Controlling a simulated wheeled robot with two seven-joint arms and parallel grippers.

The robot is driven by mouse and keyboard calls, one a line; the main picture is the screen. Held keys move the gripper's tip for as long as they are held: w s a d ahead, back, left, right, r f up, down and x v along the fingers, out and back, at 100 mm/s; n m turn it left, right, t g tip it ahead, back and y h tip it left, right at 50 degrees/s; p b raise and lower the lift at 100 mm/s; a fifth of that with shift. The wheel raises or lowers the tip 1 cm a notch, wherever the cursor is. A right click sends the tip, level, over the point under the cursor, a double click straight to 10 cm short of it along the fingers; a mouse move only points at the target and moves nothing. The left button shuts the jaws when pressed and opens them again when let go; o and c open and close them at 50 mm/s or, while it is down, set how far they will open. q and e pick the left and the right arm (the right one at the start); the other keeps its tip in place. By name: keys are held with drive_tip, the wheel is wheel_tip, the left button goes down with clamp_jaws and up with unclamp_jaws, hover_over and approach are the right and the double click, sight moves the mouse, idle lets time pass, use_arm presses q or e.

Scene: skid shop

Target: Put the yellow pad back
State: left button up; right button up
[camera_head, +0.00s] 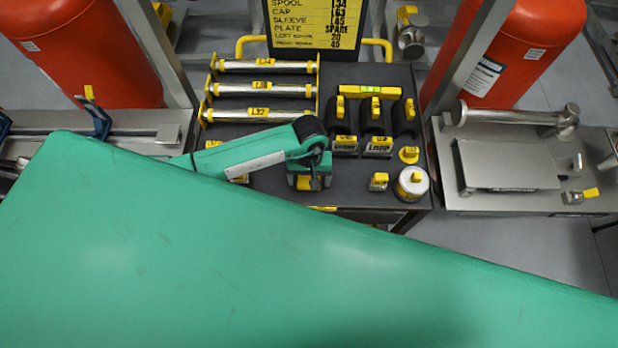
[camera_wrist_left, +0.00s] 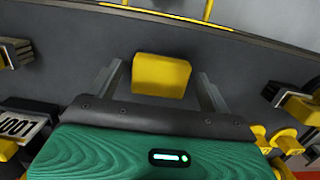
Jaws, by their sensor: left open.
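The yellow pad (camera_wrist_left: 162,76) is a small block with bevelled corners on the dark cart top. In the left wrist view it lies between the two fingers of my left gripper (camera_wrist_left: 160,84), with a gap on each side. The fingers are open and do not grip it. In the head view my left gripper (camera_head: 308,180) points down over the front middle of the cart top (camera_head: 345,205). A bit of yellow shows beneath it, and the rest is hidden by the gripper. My right gripper is not seen.
Labelled rods (camera_head: 262,90) lie in a yellow rack behind my left gripper. Dark holders with yellow-tagged parts (camera_head: 375,115) stand to the right, with a white and yellow round piece (camera_head: 411,184) near the front. Metal benches (camera_head: 510,165) flank the cart. Green bodywork hides the foreground.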

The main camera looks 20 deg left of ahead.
use_arm(q)
wheel_tip(320, 180, up, 11)
drive_tip(key=w+b, duration=0.1)
drive_tip(key=b, duration=0.2)
drive_tip(key=shift+a, duration=0.2)
idle(0.3)
